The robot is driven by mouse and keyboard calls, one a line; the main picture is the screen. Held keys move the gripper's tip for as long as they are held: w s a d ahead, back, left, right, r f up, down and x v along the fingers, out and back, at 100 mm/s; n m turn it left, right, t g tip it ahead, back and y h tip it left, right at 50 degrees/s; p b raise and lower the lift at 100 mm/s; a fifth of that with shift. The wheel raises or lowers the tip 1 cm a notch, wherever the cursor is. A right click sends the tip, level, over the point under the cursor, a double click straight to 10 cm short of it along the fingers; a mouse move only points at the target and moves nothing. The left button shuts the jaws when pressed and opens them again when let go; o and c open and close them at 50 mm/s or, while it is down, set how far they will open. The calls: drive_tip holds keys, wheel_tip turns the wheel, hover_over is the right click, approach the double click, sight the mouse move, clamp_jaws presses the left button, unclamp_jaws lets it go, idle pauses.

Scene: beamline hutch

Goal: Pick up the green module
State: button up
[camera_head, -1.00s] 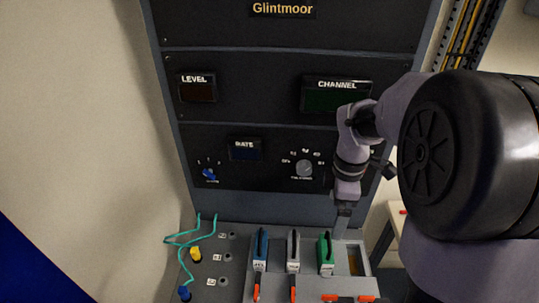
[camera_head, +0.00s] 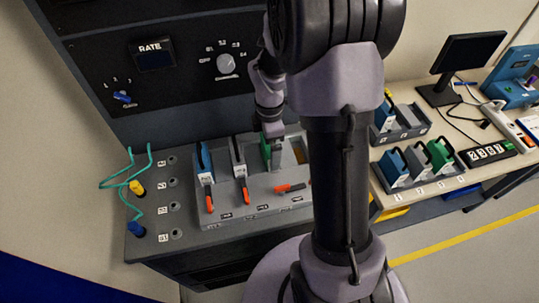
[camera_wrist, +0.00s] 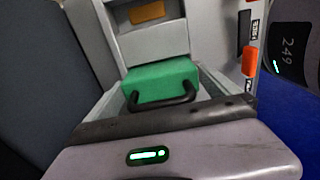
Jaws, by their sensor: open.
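The gripper is open and holds nothing. I cannot tell whether its fingers touch the module. A second green module (camera_head: 440,155) stands in a holder on the side table.
An orange lever (camera_head: 290,187) lies sideways in front of the green module's bay; orange levers at the white and blue modules point forward. Cables with yellow and blue plugs (camera_head: 136,187) lie left. The side table (camera_head: 462,183) holds more modules and a monitor (camera_head: 468,60).

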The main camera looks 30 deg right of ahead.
drive_tip(key=shift+r, duration=0.2)
drive_tip(key=shift+c, duration=1.1)
drive_tip(key=c, duration=1.1)
